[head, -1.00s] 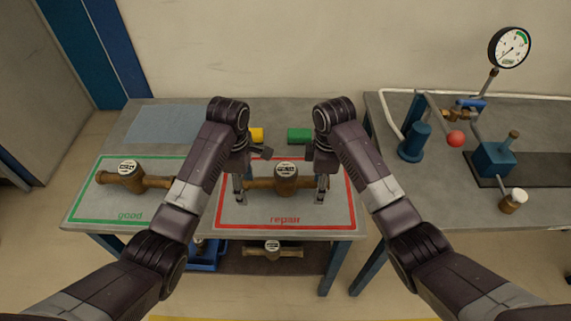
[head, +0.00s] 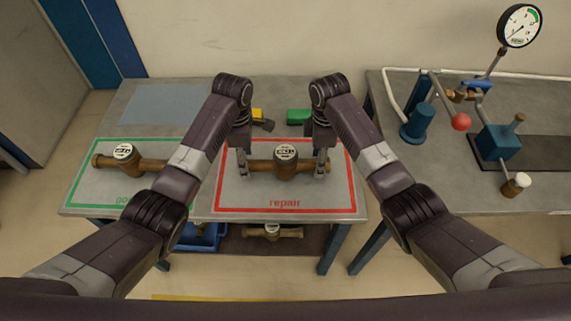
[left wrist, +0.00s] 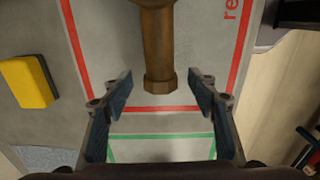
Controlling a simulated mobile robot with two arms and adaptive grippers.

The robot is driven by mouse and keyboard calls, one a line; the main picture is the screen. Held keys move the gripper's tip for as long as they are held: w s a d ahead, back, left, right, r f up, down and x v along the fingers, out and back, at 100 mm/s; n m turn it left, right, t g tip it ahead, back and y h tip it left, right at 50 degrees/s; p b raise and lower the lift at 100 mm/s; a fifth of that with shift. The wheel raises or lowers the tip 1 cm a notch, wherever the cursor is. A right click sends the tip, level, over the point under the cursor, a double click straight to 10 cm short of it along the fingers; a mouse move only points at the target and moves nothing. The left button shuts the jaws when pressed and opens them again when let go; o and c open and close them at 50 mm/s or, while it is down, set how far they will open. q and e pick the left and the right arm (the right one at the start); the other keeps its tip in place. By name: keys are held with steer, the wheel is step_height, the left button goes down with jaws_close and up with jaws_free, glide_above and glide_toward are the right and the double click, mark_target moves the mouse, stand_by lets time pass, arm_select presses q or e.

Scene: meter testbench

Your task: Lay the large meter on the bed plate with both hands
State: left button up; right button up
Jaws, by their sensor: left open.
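A brass meter (head: 286,160) with a round white dial lies on its pipe inside the red "repair" frame. My left gripper (head: 241,163) is at its left pipe end and my right gripper (head: 322,163) at its right end. In the left wrist view my left gripper (left wrist: 160,80) is open, with the pipe end (left wrist: 158,60) between and just ahead of its fingertips, clear of both. The right fingers are too small to tell if they are open.
Another brass meter (head: 124,155) lies in the green "good" frame, and a smaller one (head: 271,231) on the shelf below. A yellow block (head: 257,114) and green block (head: 298,116) sit behind. The right bench, past a gap, carries a gauge (head: 519,26) and red-knobbed lever (head: 461,121).

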arm_select(q)
steer(key=shift+f, duration=1.45)
arm_select(e)
steer(key=shift+f, duration=1.4)
arm_select(q)
steer(key=shift+c, duration=0.2)
arm_select(e)
steer(key=shift+c, duration=0.3)
arm_select(q)
steer(key=c, duration=1.3)
arm_select(e)
jaws_close()
arm_select(q)
jaws_close()
steer(key=shift+w+r, duration=0.15)
steer(key=shift+r, duration=0.1)
arm_select(e)
steer(key=shift+w+r, duration=0.15)
steer(key=shift+r, duration=0.1)
